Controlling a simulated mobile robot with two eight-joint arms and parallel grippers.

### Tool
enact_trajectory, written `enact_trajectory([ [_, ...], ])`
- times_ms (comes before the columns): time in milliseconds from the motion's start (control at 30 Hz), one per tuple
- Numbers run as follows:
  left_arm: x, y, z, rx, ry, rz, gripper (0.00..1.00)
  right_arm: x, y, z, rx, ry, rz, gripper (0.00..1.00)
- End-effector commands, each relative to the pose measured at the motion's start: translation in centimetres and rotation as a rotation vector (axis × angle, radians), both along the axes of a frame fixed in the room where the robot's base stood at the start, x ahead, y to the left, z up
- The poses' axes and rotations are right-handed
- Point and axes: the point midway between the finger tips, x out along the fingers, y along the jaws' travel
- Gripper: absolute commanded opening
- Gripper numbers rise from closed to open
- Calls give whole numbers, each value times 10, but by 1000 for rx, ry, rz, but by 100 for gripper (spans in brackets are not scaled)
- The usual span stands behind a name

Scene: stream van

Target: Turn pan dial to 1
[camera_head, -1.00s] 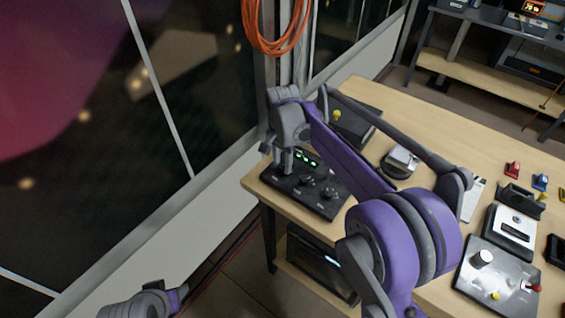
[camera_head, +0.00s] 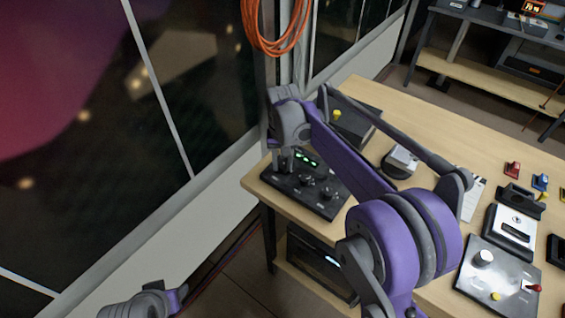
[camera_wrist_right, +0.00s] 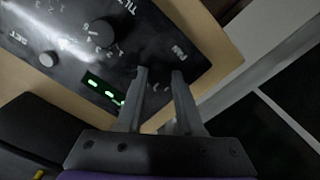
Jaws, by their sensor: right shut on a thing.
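The black control box (camera_head: 325,201) sits at the near left corner of the wooden table, with several dials and a lit green display (camera_head: 306,157). In the right wrist view its panel (camera_wrist_right: 50,25) carries the labels TILT, SET and PAN and a large tilt dial (camera_wrist_right: 103,33). My right gripper (camera_head: 279,166) points down at the box's left end. In the wrist view its fingers (camera_wrist_right: 156,78) are shut at the pan dial beside the PAN label. The dial is mostly hidden by the fingers, and I cannot read its setting. My left gripper's jaws are not visible.
Another dark box (camera_head: 352,128) with a yellow button stands behind the control box. A grey device (camera_head: 400,162) and a switch panel (camera_head: 500,277) are further right. A window wall (camera_head: 240,165) runs close along the left. Orange cable (camera_head: 275,30) hangs behind.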

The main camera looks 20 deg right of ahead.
Motion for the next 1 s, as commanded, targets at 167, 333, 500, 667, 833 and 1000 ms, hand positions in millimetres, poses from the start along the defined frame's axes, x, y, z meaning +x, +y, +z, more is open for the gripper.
enact_trajectory([
  [167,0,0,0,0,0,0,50,0,0,0,0,-1,168,0],
  [333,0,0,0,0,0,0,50,0,0,0,0,-1,329,0],
  [500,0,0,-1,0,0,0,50,0,0,0,0,-1,490,0],
  [667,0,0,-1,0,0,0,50,0,0,0,0,-1,630,0],
  [833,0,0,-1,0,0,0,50,0,0,0,0,-1,757,0],
  [1000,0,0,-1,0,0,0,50,0,0,0,0,-1,850,0],
])
